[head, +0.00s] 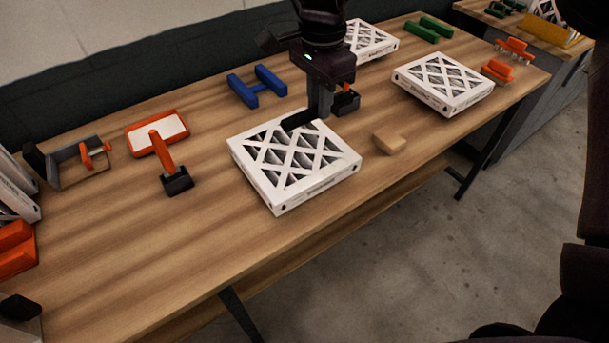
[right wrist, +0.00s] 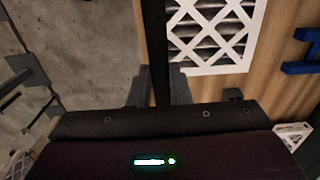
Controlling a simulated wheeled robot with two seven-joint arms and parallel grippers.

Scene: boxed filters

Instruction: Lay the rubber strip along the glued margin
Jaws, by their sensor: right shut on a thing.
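The nearest white boxed filter (head: 268,185) lies flat on the table, its lattice face up; it also shows in the right wrist view (right wrist: 206,70). My right gripper (head: 319,112) is over the filter's back right part, shut on a black rubber strip (head: 299,120). In the right wrist view the strip (right wrist: 155,40) runs straight out from between the fingers, beside the filter's left edge as seen there. I cannot tell whether it touches the filter. No glue can be made out on the margin. My left gripper is not in view.
An orange tool with a white pad (head: 180,129) and an orange-handled tool (head: 162,150) lie left of the filter. A blue tool (head: 242,90) is behind it. A tan block (head: 390,141) is to its right. Another filter (head: 443,80) lies farther right. The front left tabletop is clear.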

